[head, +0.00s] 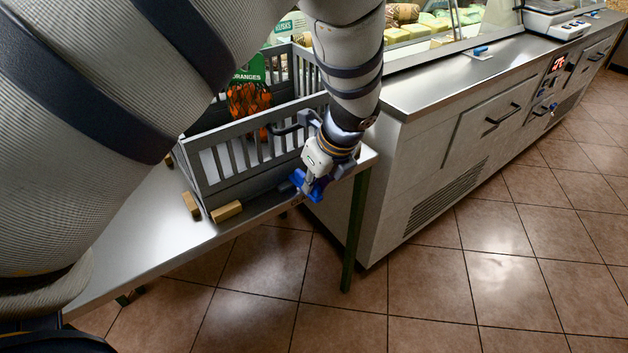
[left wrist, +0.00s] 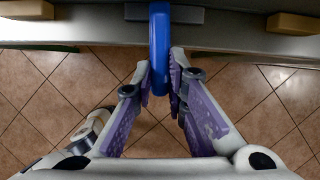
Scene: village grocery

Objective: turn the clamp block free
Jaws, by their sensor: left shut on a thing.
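The blue clamp block (left wrist: 159,48) is a long rounded piece between the fingertips of my left gripper (left wrist: 160,78) in the left wrist view. The fingers are shut on it from both sides. It lies against a short grey block (left wrist: 190,15) at the table edge and points out over the floor. In the head view my left gripper (head: 316,178) is at the table's front right corner, with the blue piece partly hidden by it. My right gripper is in neither view.
A grey slatted crate (head: 235,180) with a net of oranges (head: 248,98) stands on the metal table (head: 150,230). Wooden blocks (head: 227,211) lie along its front. A cheese counter (head: 440,75) stands at the right. The tiled floor in front is clear.

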